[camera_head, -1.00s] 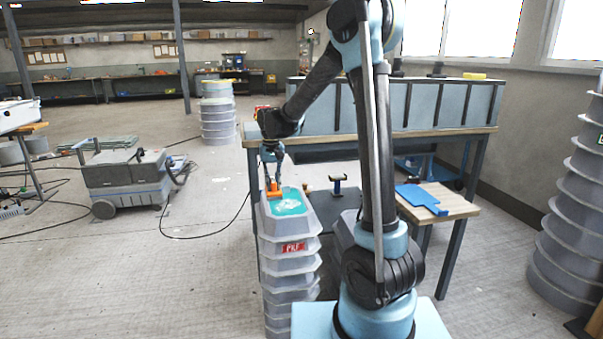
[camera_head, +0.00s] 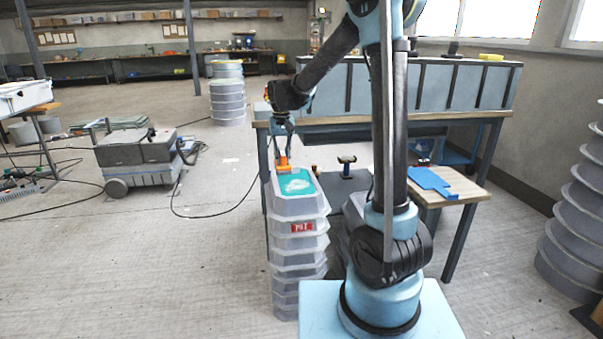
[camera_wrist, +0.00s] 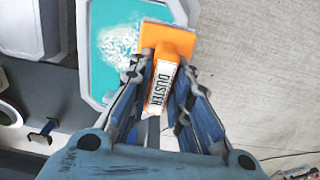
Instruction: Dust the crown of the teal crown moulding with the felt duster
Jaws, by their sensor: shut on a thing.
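The felt duster (camera_wrist: 168,45) is orange with a white label reading DUSTER. My gripper (camera_wrist: 160,88) is shut on its handle. In the head view the duster (camera_head: 283,162) is at the far edge of the teal top, under my gripper (camera_head: 283,148). The teal crown moulding (camera_head: 306,186) is the top face of a tall stack of grey moulds and carries a whitish dusty patch. The teal crown also shows in the wrist view (camera_wrist: 103,78), with the duster over one edge. I cannot tell whether the pad touches the surface.
Grey stacked moulds (camera_head: 298,258) with a red label stand below the crown. A workbench (camera_head: 400,120) is behind, and a small wooden table with a blue flat piece (camera_head: 432,182) is to the right. Open floor lies to the left, crossed by a black cable (camera_head: 215,216).

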